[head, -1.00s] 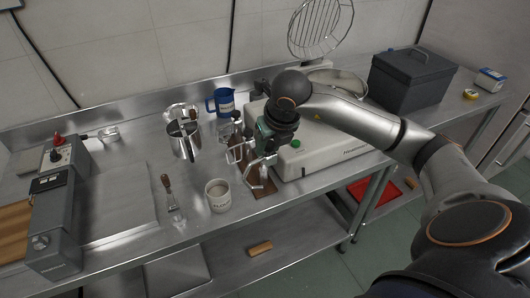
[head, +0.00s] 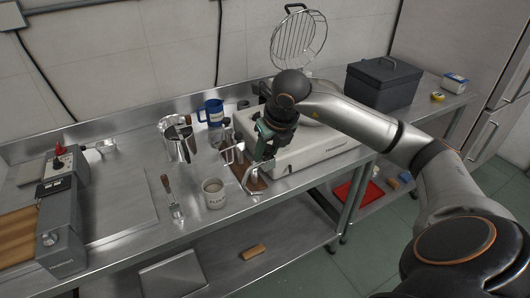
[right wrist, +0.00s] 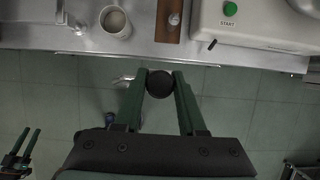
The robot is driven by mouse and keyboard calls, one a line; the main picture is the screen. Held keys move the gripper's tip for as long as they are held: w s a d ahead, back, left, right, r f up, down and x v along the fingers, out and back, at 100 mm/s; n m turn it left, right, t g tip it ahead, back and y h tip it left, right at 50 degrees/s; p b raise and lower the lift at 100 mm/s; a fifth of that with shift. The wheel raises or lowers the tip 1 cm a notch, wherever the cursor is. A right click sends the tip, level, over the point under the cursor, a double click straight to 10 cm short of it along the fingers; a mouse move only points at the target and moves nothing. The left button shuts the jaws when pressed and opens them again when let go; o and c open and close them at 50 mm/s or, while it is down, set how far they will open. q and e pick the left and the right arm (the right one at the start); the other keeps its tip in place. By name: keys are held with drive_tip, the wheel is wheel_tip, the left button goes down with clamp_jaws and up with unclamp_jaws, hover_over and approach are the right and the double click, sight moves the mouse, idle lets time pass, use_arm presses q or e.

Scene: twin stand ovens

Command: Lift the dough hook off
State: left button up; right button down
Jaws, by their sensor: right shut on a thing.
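Another pale metal attachment (head: 228,156) stands behind to the left. My left gripper (right wrist: 29,132) shows at lower left of the wrist view, its fingers apart and empty.
A cup (head: 214,194) stands left of the board. A white machine (head: 315,147) with a green button is close on the right. A steel pitcher (head: 180,145) and a blue jug (head: 211,112) stand behind. The table's front edge runs close by.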

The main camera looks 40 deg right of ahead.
drive_tip(key=shift+r, duration=0.45)
drive_tip(key=shift+r+p, duration=1.35)
drive_tip(key=shift+r, duration=0.75)
